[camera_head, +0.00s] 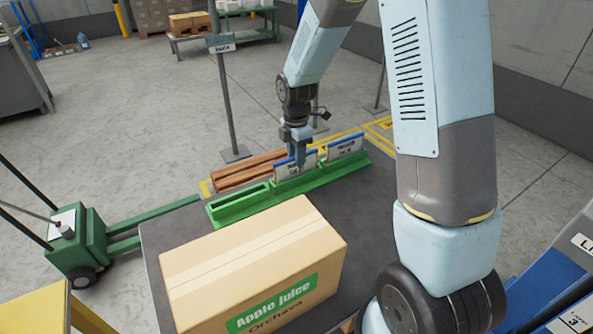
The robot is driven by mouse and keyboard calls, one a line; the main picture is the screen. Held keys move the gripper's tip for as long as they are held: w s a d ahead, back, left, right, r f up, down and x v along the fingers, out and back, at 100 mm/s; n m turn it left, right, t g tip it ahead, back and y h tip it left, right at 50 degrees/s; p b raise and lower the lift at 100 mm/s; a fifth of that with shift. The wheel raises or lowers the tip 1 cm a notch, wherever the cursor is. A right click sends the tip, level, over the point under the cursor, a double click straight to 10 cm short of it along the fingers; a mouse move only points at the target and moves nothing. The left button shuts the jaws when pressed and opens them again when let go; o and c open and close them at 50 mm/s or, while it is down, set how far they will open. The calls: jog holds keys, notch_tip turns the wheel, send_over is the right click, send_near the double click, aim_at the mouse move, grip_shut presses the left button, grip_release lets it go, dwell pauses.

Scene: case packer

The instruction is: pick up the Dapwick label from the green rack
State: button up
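The green rack (240,203) lies on the dark tabletop behind the carton. Its left slot is empty. A white label with a blue top edge (285,184) stands upright in the middle slot, and a similar label (345,147) stands in the right slot. The print on both is too small to read, so I cannot tell which is the Dapwick label. My gripper (299,158) points down at the top edge of the middle label, with its fingers overlapping that label in the view. Whether the fingers are closed on it is not clear.
A large Apple Juice carton (250,265) stands on the dark table (165,232) in front of the rack. A wooden pallet (248,170) lies on the floor behind. A green pallet truck (85,240) is at the left. A signpost (228,95) stands behind the table.

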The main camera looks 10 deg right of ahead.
aim_at(296, 170)
jog(key=shift+f, duration=1.6)
grip_shut()
